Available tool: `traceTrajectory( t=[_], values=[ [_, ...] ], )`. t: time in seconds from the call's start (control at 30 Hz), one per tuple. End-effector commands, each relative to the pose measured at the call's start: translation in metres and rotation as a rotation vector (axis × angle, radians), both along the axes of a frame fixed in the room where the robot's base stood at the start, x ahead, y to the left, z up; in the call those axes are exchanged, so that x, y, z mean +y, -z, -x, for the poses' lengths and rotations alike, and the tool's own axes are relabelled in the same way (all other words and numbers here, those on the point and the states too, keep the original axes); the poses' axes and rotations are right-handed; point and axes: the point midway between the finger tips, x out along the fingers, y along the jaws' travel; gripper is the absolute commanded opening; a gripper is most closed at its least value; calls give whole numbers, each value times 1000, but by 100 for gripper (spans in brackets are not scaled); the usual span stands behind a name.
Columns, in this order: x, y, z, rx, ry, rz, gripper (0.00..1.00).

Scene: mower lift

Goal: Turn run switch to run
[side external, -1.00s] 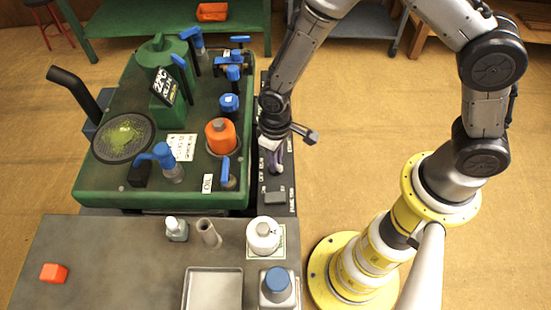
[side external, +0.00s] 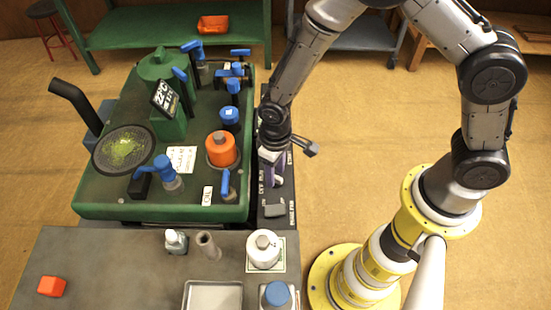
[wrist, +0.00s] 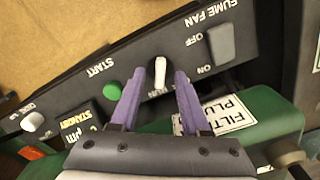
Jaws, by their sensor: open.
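The run switch (wrist: 160,72) is a small white lever on the dark control panel, standing nearly upright in the wrist view. A RUN label shows just below it, partly covered. My gripper (wrist: 161,74) is open, with one purple finger on each side of the lever. I cannot tell whether either finger touches it. In the side view my gripper (side external: 272,172) points down at the dark panel strip (side external: 275,222) along the green machine's right edge and hides the switch.
On the panel, the green START button (wrist: 112,90) lies left of the fingers and the grey fume fan switch (wrist: 220,42) lies right. The green machine deck (side external: 110,200) with blue handles stands beside the panel. Open floor (side external: 340,165) lies right of the panel.

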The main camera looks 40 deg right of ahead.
Motion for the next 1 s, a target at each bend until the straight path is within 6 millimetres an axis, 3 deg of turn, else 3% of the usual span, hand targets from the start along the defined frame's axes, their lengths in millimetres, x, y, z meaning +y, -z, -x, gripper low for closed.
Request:
traceTrajectory(
  t=[0.6,0.8,1.0],
  values=[
    [0,-115,-1,-4,1,-2,46],
    [0,-132,0,-1,1,0,46],
    [0,-135,0,0,1,0,46]
  ],
)
